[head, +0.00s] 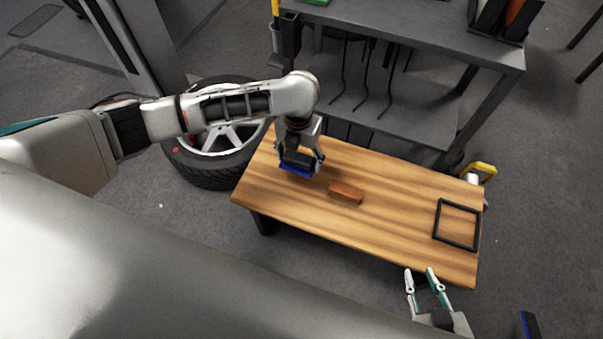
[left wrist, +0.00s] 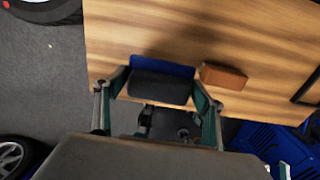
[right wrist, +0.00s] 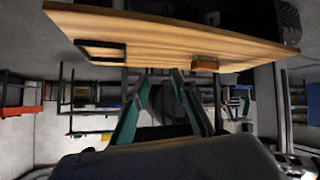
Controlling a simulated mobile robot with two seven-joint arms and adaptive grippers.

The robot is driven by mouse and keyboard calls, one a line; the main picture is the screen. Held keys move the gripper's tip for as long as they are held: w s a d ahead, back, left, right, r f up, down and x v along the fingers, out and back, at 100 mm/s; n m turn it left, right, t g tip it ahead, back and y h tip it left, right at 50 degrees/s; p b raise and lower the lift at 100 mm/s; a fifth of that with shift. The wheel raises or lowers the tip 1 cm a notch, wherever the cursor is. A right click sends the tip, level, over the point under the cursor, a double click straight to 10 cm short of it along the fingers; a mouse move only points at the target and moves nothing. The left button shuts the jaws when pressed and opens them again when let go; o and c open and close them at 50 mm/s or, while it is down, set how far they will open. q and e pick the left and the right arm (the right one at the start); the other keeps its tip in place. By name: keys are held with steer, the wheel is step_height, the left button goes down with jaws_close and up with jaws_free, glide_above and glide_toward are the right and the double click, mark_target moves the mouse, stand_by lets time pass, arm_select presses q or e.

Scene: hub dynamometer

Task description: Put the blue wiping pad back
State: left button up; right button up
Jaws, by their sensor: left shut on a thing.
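The blue wiping pad (head: 295,171) has a dark grey upper block and a blue underside. My left gripper (head: 301,160) is shut on it at the left part of the wooden table (head: 400,185). The left wrist view also shows the pad (left wrist: 163,69) between the two fingers. I cannot tell whether the pad touches the tabletop. An empty black square frame (head: 436,218) lies flat at the table's right end; it also shows in the right wrist view (right wrist: 82,50). My right gripper (head: 421,271) is open and empty by the table's front edge.
A brown block (head: 346,193) lies on the table between the pad and the frame. A wheel with a tyre (head: 205,172) lies on the floor left of the table. A grey shelf cart (head: 420,38) stands behind. The tabletop between block and frame is clear.

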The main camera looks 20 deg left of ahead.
arm_select(q)
glide_above(299, 181)
step_height(299, 181, down, 4)
steer(key=shift+s+f+b, duration=0.1)
steer(key=shift+s+b, duration=0.05)
steer(key=shift+b, duration=0.3)
steer(key=shift+f, duration=0.35)
step_height(299, 181, down, 5)
steer(key=shift+s+r+b, duration=0.1)
steer(key=shift+r+b, duration=0.1)
steer(key=shift+b, duration=0.85)
steer(key=shift+w+f, duration=0.3)
steer(key=shift+f, duration=0.25)
steer(key=o, duration=1.2)
steer(key=shift+c, duration=0.2)
arm_select(e)
steer(key=shift+w+a+r+y, duration=0.15)
steer(key=shift+w+a+y, duration=0.05)
steer(key=shift+a, duration=0.35)
steer(key=shift+w+a+r+y, duration=0.1)
steer(key=shift+w+a+y, duration=0.1)
steer(key=shift+a, duration=0.3)
